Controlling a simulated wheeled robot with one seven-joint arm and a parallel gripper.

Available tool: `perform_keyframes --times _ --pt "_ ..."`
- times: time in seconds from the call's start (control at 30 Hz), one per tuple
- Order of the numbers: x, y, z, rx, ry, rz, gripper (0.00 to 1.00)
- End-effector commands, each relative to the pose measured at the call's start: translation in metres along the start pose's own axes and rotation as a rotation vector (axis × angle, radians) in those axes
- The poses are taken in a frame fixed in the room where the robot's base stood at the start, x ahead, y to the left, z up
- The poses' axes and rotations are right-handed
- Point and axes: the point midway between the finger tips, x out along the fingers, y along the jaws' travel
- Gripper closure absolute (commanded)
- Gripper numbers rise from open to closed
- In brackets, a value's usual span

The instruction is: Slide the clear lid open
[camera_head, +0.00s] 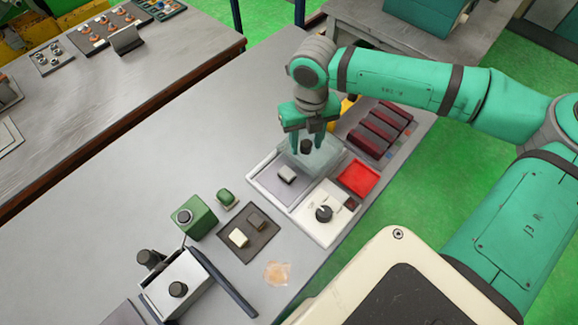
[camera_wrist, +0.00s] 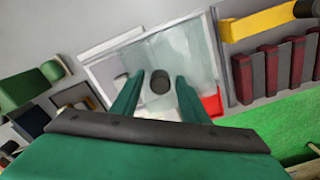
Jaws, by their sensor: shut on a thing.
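The clear lid (camera_head: 322,158) is a see-through plate with a dark round knob (camera_head: 306,147). My gripper (camera_head: 307,143) points down and is shut on the knob. In the wrist view, the knob (camera_wrist: 160,82) shows between the two green fingers, and the lid (camera_wrist: 190,45) spreads around it. The fingertips' exact contact is too small to tell.
A white panel (camera_head: 313,228) with a black dial and a red square (camera_head: 358,178) adjoin the tray. Dark red blocks (camera_head: 380,129) and a yellow part (camera_wrist: 262,22) stand beyond. A green box (camera_head: 193,218) and a dark mat (camera_head: 262,226) lie left.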

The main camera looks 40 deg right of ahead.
Motion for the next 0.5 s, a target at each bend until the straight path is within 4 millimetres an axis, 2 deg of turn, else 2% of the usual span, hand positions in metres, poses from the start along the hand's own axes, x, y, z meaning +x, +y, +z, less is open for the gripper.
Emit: perform_keyframes --times 0.03,0.5 --pt "0.009 0.000 -0.001 0.000 0.008 0.008 0.72" --pt "0.009 -0.017 0.009 0.001 0.008 0.008 0.72"
